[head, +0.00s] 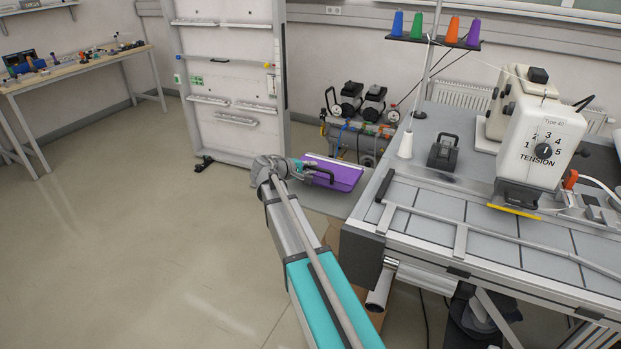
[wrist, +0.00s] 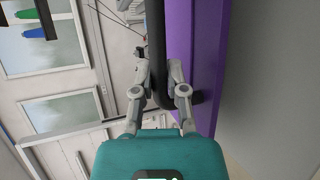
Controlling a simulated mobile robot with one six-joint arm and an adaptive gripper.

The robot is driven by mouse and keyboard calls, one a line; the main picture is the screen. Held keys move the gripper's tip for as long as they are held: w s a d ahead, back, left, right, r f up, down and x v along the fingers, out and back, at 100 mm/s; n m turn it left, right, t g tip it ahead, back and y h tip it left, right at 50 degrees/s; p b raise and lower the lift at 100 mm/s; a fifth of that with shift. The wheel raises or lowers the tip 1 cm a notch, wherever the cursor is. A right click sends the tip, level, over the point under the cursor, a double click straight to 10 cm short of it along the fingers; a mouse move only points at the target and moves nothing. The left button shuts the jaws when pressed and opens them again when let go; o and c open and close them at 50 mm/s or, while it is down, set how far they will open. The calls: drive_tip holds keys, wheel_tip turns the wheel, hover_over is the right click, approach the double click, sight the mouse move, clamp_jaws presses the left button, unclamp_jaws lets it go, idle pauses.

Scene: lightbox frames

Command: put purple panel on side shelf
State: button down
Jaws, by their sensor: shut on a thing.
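The purple panel (head: 342,178) is a flat purple piece with a pale edge and a black handle (head: 318,173). In the head view it is left of the sewing table, at the end of my outstretched arm. My gripper (head: 292,170) is at the handle, partly hidden by my wrist. In the wrist view my gripper (wrist: 157,72) has its fingers on either side of the black handle, shut on it, with the purple panel (wrist: 207,50) close alongside. A low grey surface (head: 322,203) shows under the panel; I cannot tell whether it is the side shelf or whether they touch.
The sewing table (head: 400,222) with a white machine (head: 540,140) and thread cones fills the right. A white rack (head: 232,75) with narrow ledges stands behind, beside a compressor (head: 362,130). A workbench (head: 75,68) is far left. The floor at left is clear.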

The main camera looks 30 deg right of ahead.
drive_tip(key=shift+w, duration=0.1)
drive_tip(key=shift+w+d+f+b, duration=0.15)
drive_tip(key=shift+w+f+b, duration=0.15)
drive_tip(key=shift+f+b, duration=0.3)
wheel_tip(320, 180, down, 3)
drive_tip(key=b, duration=0.3)
drive_tip(key=shift+r, duration=0.1)
drive_tip(key=c, duration=0.7)
unclamp_jaws()
drive_tip(key=shift+r, duration=0.1)
drive_tip(key=p+v, duration=0.4)
drive_tip(key=v, duration=0.8)
